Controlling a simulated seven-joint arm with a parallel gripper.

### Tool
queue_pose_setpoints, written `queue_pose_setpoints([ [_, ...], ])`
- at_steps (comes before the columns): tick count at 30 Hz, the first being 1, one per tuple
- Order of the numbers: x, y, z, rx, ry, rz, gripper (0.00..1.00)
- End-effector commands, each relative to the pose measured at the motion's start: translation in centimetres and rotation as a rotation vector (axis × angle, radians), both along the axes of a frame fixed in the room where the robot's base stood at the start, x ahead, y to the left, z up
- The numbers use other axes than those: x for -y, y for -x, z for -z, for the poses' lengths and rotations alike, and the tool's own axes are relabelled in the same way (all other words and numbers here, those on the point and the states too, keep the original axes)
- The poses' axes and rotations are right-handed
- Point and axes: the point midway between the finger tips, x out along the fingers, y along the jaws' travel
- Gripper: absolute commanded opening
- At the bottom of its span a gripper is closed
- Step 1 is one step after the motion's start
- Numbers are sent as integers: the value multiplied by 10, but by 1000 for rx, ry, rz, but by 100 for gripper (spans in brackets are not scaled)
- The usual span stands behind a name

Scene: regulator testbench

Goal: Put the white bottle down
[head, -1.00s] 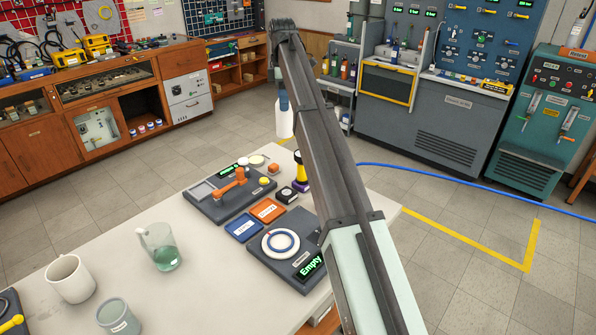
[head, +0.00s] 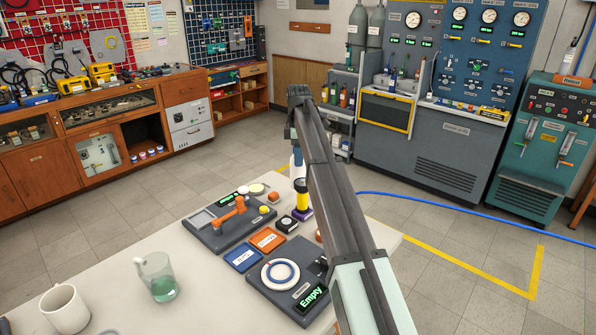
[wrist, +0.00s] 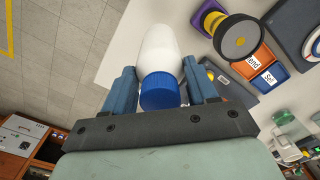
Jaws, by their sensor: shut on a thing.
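The white bottle (wrist: 160,52) with a blue cap (wrist: 160,91) is between the two blue fingers of my gripper (wrist: 161,88) in the wrist view. My gripper is shut on it near the cap. In the head view a sliver of the white bottle (head: 294,170) shows beside my arm, near the far edge of the pale table (head: 205,285). My arm hides most of the bottle and the fingers there. I cannot tell whether the bottle's base touches the table.
A yellow and purple piece (head: 302,197) stands close by the bottle. A device with an orange lever (head: 232,212), blue and orange trays (head: 243,258), and a dial unit reading "Empty" (head: 311,297) crowd the table. A glass jug (head: 157,277) and a white mug (head: 65,308) stand at the left.

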Motion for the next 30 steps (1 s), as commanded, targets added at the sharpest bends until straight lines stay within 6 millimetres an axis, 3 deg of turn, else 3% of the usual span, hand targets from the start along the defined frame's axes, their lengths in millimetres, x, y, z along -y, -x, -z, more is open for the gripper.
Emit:
queue_pose_setpoints([
  [15,0,1,49,-1,0,0,0],
  [27,0,0,53,0,0,0,0],
  [28,0,0,53,0,0,0,59],
  [30,0,0,53,0,0,0,66],
])
